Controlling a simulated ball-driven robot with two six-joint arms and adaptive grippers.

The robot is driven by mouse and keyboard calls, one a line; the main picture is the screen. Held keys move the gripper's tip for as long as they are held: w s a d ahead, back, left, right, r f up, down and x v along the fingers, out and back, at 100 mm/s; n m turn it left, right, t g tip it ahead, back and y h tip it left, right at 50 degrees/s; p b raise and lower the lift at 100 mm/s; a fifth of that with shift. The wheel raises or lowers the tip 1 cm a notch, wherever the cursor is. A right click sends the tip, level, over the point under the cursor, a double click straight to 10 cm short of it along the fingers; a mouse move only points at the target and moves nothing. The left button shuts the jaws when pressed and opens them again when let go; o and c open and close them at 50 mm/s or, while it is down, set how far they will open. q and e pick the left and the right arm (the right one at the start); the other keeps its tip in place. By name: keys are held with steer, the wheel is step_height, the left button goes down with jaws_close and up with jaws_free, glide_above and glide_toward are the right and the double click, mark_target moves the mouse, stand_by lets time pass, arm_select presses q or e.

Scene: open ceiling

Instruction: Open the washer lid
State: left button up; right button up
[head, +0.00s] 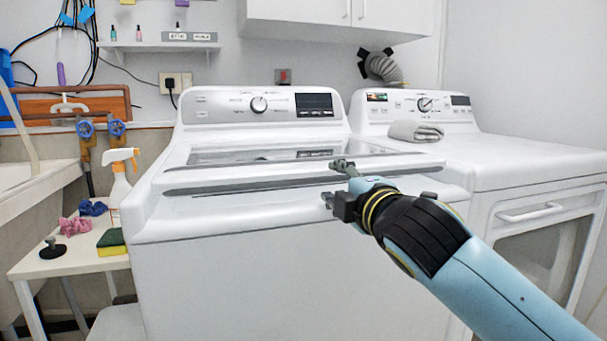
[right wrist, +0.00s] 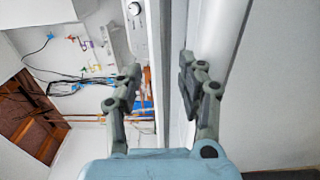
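The white washer (head: 270,285) stands in the middle of the head view, with its knob and display panel at the back. Its lid (head: 240,180) has a glass window and a dark strip along the front edge. The lid lies low and nearly flat; I cannot tell whether it is slightly raised. My right gripper (head: 337,183) is at the lid's front edge, right of the middle, with its fingers apart. In the right wrist view, the open fingers (right wrist: 158,70) stand on either side of a pale edge strip; contact is unclear. My left gripper is not in view.
A dryer (head: 530,165) with a folded grey towel (head: 415,132) stands at the right. At the left, a small white table (head: 70,265) holds a spray bottle (head: 120,180), a sponge (head: 111,242) and cloths. White cupboards (head: 340,15) hang above; the space over the lid is clear.

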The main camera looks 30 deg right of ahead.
mark_target(318, 170)
steer(key=b+x, duration=0.1)
steer(key=x, duration=0.9)
steer(key=shift+a, duration=0.1)
jaws_close()
